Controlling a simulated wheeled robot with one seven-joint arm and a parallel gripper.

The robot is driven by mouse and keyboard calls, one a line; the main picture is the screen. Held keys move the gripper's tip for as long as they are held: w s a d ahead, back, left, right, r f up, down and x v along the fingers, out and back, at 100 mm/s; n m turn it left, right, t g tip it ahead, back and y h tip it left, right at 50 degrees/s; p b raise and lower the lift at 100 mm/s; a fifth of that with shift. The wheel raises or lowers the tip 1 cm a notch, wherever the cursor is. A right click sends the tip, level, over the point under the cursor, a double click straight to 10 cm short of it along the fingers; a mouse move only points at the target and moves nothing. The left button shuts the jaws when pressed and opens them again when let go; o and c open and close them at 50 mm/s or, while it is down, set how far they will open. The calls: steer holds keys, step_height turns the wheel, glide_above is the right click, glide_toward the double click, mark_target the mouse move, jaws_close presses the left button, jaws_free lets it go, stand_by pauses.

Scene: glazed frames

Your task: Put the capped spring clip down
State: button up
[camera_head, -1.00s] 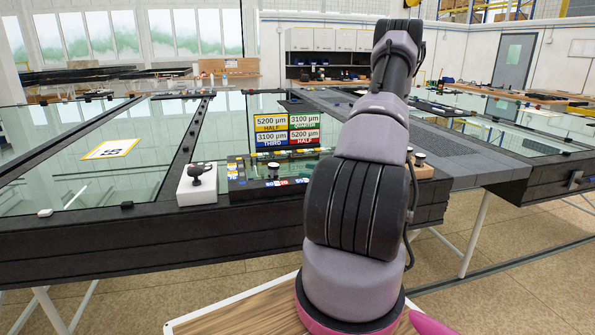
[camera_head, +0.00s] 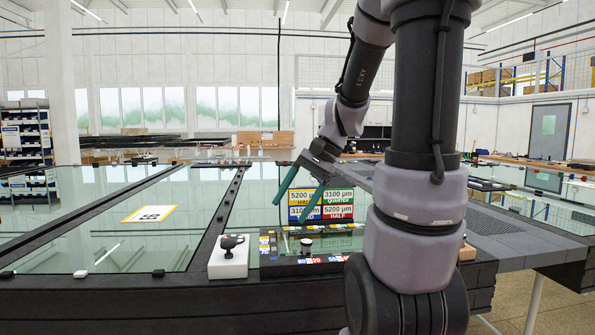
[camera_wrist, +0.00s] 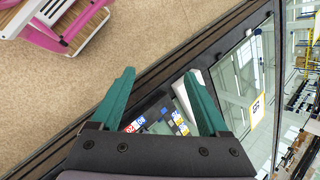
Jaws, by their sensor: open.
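My gripper (camera_head: 289,212) has two green fingers spread apart, with nothing between them. It is above the glass-topped bench, near the colored sign panel; the wrist view shows the fingers (camera_wrist: 159,75) pointing down toward the bench edge. A small dark knobbed piece (camera_head: 232,242) sits on a white block (camera_head: 228,266) at the front edge. I cannot tell which of these is the capped spring clip. In the wrist view the white block (camera_wrist: 181,92) is partly hidden by the right finger.
The sign panel (camera_head: 320,206) with thickness labels stands behind the tray, close to my fingers. A yellow-bordered sign (camera_head: 150,213) lies on the glass at left. My arm hides the tray's right side. Open glass lies to the left.

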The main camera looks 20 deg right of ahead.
steer(key=s+a+r+n+t+h, duration=0.2)
steer(key=s+r+n+t+h, duration=0.2)
steer(key=s+r, duration=0.3)
steer(key=shift+r+n+t, duration=0.7)
steer(key=shift+r, duration=0.1)
steer(key=shift+d, duration=0.1)
